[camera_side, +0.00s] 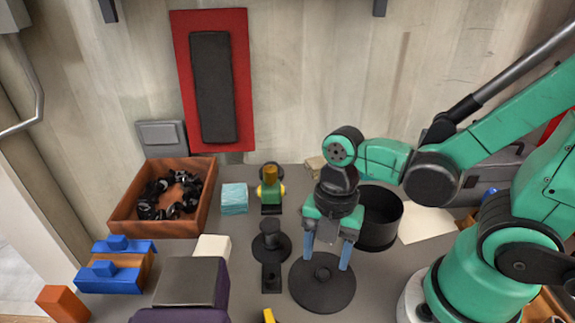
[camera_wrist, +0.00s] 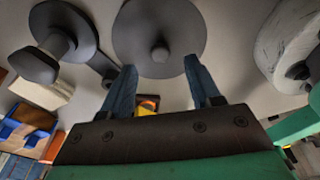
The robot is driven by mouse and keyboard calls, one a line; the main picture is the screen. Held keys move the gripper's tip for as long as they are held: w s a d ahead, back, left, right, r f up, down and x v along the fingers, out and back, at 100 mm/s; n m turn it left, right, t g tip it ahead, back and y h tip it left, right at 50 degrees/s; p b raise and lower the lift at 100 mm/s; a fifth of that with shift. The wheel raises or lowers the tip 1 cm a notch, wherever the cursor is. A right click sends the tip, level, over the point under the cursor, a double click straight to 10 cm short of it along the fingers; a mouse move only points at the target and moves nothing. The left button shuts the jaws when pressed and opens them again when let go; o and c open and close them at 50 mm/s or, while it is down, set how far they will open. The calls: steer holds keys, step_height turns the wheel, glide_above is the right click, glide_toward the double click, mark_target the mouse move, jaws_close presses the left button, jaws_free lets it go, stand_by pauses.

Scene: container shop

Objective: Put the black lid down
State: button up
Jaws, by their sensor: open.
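The black lid (camera_side: 322,290) is a flat round disc with a small central knob, and it appears to lie flat on the grey table below my gripper (camera_side: 327,258). My gripper points down with its two blue fingers apart, above the lid. In the wrist view the lid (camera_wrist: 160,22) is at the top centre, with its knob just beyond the open fingertips (camera_wrist: 160,66). Nothing is held between the fingers. The black round pot (camera_side: 382,228) stands open behind and to the right of my gripper, partly hidden by it.
A black pedestal-shaped part (camera_side: 271,248) stands close left of the lid. A brown bin (camera_side: 150,229) of black parts, a light-blue block (camera_side: 234,197) and blue blocks (camera_side: 108,280) are farther left. A purple-and-grey object (camera_side: 190,283) stands at the front.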

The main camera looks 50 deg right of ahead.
step_height(320, 180, up, 8)
steer(key=d, duration=0.1)
steer(key=w+d+m+t, duration=0.2)
steer(key=w+m+t, duration=0.1)
steer(key=m, duration=0.8)
steer(key=w+d+r+m+t+h, duration=0.1)
steer(key=w+m+t, duration=0.3)
steer(key=m, duration=0.7)
steer(key=shift+w+d+m+t+h, duration=0.2)
steer(key=shift+d+m+t+h, duration=0.1)
steer(key=shift+d+t, duration=0.3)
